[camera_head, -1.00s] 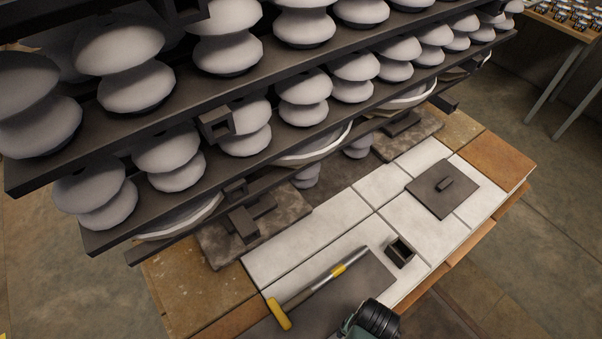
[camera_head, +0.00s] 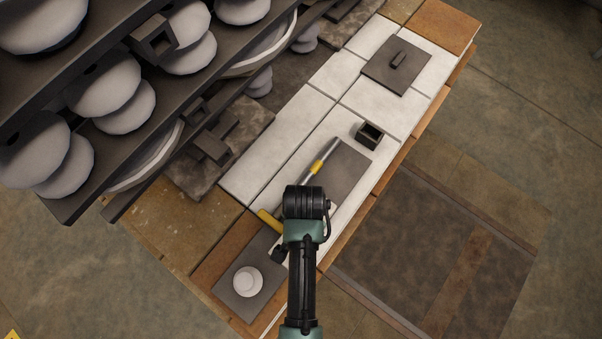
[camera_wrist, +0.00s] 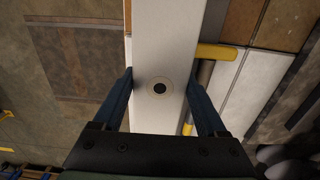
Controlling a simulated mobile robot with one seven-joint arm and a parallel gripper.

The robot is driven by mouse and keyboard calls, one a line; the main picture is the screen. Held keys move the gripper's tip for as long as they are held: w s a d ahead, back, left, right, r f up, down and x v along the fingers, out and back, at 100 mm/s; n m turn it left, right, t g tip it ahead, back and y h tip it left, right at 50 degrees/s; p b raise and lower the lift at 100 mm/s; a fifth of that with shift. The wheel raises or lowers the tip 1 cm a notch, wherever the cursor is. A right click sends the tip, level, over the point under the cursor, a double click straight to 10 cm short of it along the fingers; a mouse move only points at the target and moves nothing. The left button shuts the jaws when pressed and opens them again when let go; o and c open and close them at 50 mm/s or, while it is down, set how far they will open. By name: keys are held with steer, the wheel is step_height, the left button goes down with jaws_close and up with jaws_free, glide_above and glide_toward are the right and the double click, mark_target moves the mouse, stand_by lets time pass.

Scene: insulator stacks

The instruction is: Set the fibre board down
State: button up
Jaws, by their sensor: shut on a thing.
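The fibre board appears to be the long pale board (camera_wrist: 165,35) in the wrist view, with a dark round hole in a ring. My gripper (camera_wrist: 161,78) has a blue finger on each side of it and is shut on it. In the head view my wrist hangs over the near part of the workbench and hides the fingers. I cannot make out the board there, nor tell its height above the bench.
The bench has white tiles (camera_head: 250,172), a grey plate (camera_head: 345,170), a yellow-handled tool (camera_head: 322,158), a small dark open box (camera_head: 369,135) and a lidded plate (camera_head: 397,66). A white round piece (camera_head: 247,281) sits on another grey plate. A rack of insulators (camera_head: 110,85) overhangs the left.

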steer(key=shift+f, duration=2.95)
